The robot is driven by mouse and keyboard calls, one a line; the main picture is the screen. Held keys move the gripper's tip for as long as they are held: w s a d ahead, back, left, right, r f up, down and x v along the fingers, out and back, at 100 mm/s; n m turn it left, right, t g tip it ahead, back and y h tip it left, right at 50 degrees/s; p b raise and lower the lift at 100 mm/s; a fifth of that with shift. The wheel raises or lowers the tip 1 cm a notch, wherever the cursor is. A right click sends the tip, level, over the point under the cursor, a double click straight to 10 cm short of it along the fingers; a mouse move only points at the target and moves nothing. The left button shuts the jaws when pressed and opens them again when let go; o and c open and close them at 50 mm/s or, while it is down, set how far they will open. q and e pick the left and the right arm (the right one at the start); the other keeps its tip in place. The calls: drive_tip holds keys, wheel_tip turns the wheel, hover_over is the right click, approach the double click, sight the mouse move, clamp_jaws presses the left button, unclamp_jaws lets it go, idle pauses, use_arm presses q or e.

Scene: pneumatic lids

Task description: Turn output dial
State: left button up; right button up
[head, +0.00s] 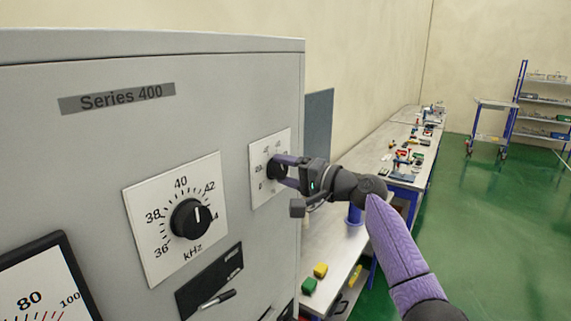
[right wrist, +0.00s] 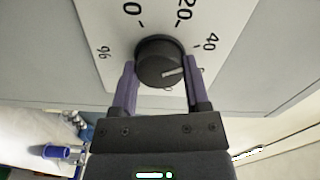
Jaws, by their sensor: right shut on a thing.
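The output dial is a black round knob (right wrist: 160,62) with a pale pointer line, on a white scale plate (right wrist: 105,25) marked with numbers and a % sign. In the head view the knob (head: 275,168) is partly hidden by my right gripper (head: 283,171). In the right wrist view the purple fingers of my right gripper (right wrist: 162,80) sit on either side of the knob, shut on it. The pointer line faces toward the right finger, near the 40 side of the scale. My left gripper is not in view.
The grey Series 400 cabinet (head: 60,165) also carries a kHz dial (head: 190,218), a lever switch (head: 215,299) and a meter (head: 45,285). A workbench (head: 335,240) with yellow and green blocks stands to the right. Green floor is open beyond.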

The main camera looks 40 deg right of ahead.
drive_tip(key=shift+r+m+p, duration=0.1)
drive_tip(key=shift+m+p, duration=0.2)
drive_tip(key=shift+m, duration=0.3)
drive_tip(key=o, duration=1.3)
drive_tip(key=shift+d, duration=0.1)
drive_tip(key=shift+s+d+f, duration=0.1)
drive_tip(key=shift+s+f, duration=0.15)
drive_tip(key=shift+s, duration=0.15)
drive_tip(key=b+v, duration=0.4)
drive_tip(key=v, duration=0.5)
drive_tip(key=shift+r, duration=0.2)
